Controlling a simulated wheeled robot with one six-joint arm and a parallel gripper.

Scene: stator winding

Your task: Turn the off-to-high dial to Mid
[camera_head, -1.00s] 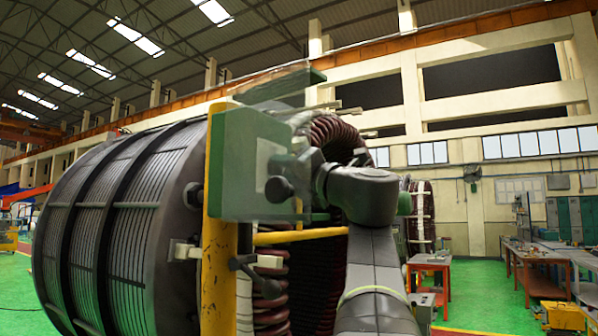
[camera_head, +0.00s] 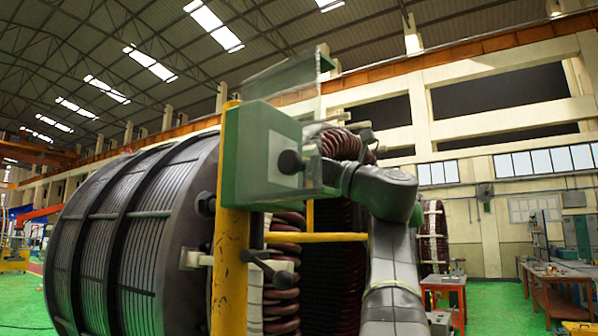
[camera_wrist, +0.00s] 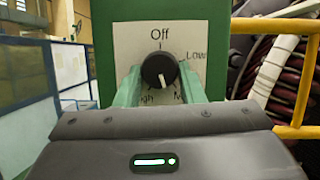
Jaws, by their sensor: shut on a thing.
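The dial (camera_wrist: 159,70) is a round black knob with a white mark, on a pale plate on the green control box (camera_head: 262,155). In the wrist view, "Off" is above it, "Low" at its upper right, a partly hidden label starting with "M" at its lower right, and a label ending in "igh" at its lower left. The white mark points down and slightly right, between the two lower labels. My gripper (camera_wrist: 160,90) has its two fingers on either side of the knob and is shut on it. In the head view the knob (camera_head: 290,162) meets my gripper.
The box is fixed to a yellow post (camera_head: 231,250). A large dark ribbed cylinder (camera_head: 130,235) stands behind at left, with dark red coils (camera_head: 285,265) and a yellow rail (camera_head: 318,237) close by. Work tables (camera_head: 562,290) and green floor lie at right.

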